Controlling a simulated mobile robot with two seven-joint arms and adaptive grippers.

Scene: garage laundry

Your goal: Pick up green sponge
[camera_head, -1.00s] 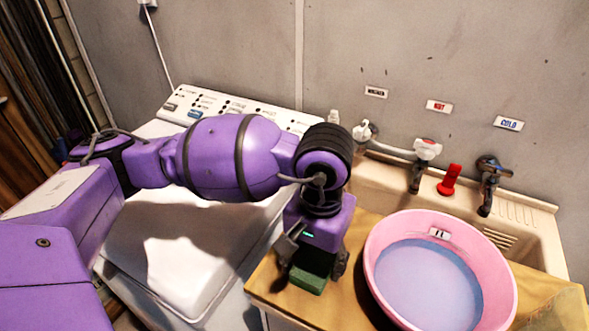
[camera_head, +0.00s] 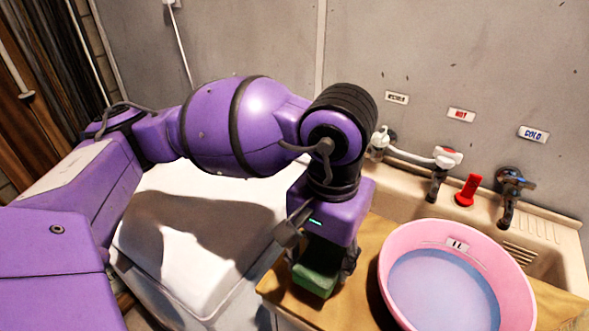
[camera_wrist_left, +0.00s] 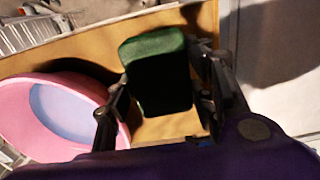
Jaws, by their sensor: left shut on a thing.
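The green sponge (camera_head: 316,277) is between the fingers of my left gripper (camera_head: 322,262), which is shut on it. It appears held a little above the tan wooden counter (camera_head: 283,284). In the left wrist view the sponge (camera_wrist_left: 157,62) lies between the two dark fingers of my left gripper (camera_wrist_left: 165,100), its near part in shadow. My right gripper is in neither view.
A pink basin (camera_head: 463,235) with bluish contents stands on the counter to the right of the sponge. Behind it is a beige sink (camera_head: 405,190) with taps and a red object (camera_head: 468,190). A white washing machine (camera_head: 165,250) is on the left.

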